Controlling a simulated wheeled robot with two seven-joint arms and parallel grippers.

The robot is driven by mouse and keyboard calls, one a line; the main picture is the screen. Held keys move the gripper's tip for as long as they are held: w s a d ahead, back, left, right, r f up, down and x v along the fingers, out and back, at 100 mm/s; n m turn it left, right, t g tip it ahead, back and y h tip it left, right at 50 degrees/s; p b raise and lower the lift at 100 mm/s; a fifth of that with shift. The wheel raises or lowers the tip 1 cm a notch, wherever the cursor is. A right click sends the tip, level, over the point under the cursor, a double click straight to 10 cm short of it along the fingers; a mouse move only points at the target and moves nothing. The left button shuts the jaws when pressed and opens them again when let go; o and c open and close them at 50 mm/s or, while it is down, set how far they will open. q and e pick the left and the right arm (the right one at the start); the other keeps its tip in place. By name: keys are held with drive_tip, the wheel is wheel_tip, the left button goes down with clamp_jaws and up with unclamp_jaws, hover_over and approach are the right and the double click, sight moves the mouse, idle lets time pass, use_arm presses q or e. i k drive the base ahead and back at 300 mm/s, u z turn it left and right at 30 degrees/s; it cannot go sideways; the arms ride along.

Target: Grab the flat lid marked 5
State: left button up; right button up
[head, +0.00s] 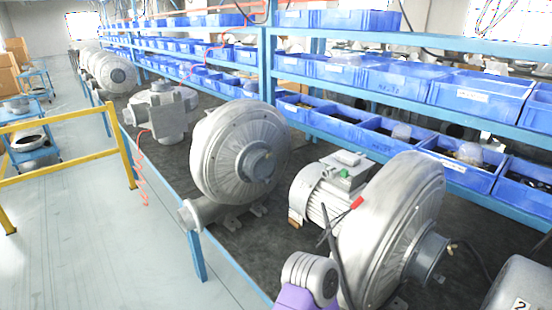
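I cannot make out a flat lid marked 5 in the head view. A grey metal rounded part (515,285) at the bottom right corner bears a small white label reading 2, and the frame edge cuts it off. A grey and purple link of my own arm shows at the bottom centre, in front of the nearest blower. Neither of my grippers is in view, so I cannot see whether they are open or shut.
A large silver blower (392,225) stands close on the dark bench, with a motor (325,190) behind it. Another blower (238,155) stands farther left. Blue bins (480,100) fill the shelves behind. A yellow rail (70,115) stands on the left floor.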

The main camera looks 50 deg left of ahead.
sight(356, 164)
drive_tip(key=u, duration=3.1)
drive_tip(key=i, duration=2.7)
drive_tip(key=z, duration=3.75)
